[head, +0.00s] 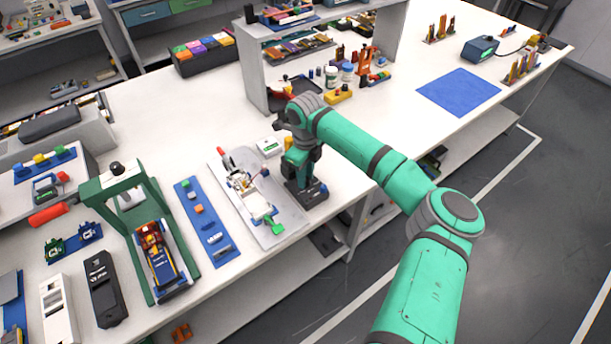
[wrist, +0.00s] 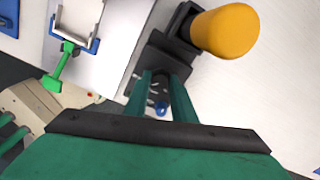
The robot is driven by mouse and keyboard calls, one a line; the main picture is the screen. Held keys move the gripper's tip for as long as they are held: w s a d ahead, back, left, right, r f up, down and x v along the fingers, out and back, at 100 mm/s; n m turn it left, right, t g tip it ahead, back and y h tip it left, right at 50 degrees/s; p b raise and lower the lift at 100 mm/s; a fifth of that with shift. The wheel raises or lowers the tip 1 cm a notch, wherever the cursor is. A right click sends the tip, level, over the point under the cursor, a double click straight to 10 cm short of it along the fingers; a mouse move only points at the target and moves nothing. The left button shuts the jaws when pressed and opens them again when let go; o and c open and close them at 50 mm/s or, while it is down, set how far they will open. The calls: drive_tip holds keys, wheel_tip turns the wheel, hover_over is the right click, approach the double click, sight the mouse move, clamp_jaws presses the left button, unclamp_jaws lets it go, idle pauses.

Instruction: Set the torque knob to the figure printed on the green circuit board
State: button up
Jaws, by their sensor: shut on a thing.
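My gripper (wrist: 163,76) is shut at a dark piece (wrist: 165,60), which looks like the torque knob, on a small black device. The fingers hide most of that piece, and I cannot read its setting. In the head view my gripper (head: 302,172) points down over the black device (head: 310,195) at the right end of a grey plate. A thick orange cylinder (wrist: 224,32) stands beside the fingers in the wrist view.
A white fixture with a green lever (head: 274,226) sits on the grey plate (head: 283,232) beside the device. A green press frame (head: 110,185) stands further left. A shelf unit (head: 254,75) rises behind my arm.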

drive_tip(key=shift+r+m, duration=0.1)
drive_tip(key=shift+m, duration=0.4)
drive_tip(key=o, duration=1.1)
drive_tip(key=shift+c, duration=0.2)
wheel_tip(320, 180, up, 11)
